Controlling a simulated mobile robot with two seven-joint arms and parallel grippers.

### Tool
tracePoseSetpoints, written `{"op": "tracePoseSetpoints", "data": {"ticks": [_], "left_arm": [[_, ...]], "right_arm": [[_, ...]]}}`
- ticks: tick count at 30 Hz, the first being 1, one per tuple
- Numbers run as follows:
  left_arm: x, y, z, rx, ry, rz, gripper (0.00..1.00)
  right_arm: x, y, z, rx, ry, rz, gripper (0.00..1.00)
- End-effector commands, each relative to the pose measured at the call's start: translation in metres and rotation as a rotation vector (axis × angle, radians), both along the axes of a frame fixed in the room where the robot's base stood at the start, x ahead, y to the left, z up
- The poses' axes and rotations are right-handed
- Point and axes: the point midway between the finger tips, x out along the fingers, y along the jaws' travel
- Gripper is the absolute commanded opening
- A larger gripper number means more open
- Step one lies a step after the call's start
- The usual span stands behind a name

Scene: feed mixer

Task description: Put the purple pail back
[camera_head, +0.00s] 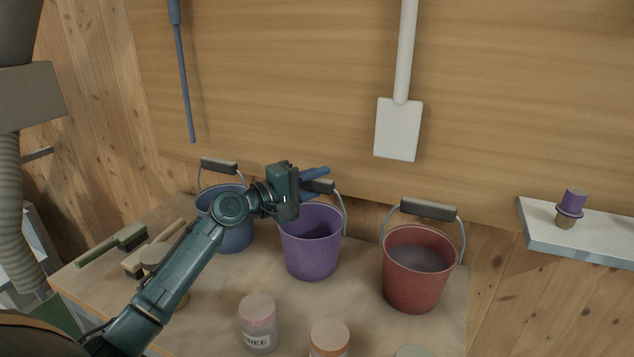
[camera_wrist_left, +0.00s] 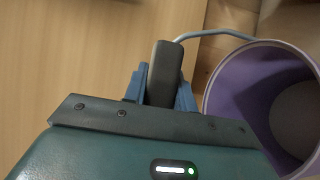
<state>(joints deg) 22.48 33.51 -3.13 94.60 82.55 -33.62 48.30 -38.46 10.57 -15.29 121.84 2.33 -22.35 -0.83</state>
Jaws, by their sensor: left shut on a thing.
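The purple pail (camera_head: 313,253) is upright on the wooden table, between the blue pail and the red pail. Its wire handle is raised, with a dark grip. My left gripper (camera_head: 316,180) is shut on that dark grip, above the pail's rim. I cannot tell whether the pail's base touches the table. My right gripper is not in view.
A blue pail (camera_head: 236,235) stands close at the left and a red pail (camera_head: 414,285) with greyish contents at the right. Jars (camera_head: 258,325) stand in front. Brushes (camera_head: 118,243) lie at the left. A white scraper (camera_head: 399,128) hangs on the wall behind. A shelf (camera_head: 580,245) is at the right.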

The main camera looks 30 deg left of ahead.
Motion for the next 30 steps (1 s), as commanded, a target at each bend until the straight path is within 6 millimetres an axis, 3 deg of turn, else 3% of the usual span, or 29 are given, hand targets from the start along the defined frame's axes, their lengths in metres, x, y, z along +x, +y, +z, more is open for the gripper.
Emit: {"op": "tracePoseSetpoints", "data": {"ticks": [2,3,10,20,30], "left_arm": [[0.000,0.000,-0.003,0.000,-0.002,0.000,0.00],[0.000,0.000,-0.002,0.000,0.000,0.000,0.29],[0.000,0.000,-0.002,0.000,0.001,0.000,0.48],[-0.001,0.001,0.002,0.000,0.001,0.000,0.49],[-0.058,0.032,-0.004,0.005,0.003,0.000,0.49]], "right_arm": [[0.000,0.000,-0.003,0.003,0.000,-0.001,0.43],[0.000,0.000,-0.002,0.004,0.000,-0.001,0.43],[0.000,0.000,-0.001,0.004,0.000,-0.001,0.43],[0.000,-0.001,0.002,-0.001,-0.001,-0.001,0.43],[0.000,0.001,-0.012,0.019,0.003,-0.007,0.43]]}}
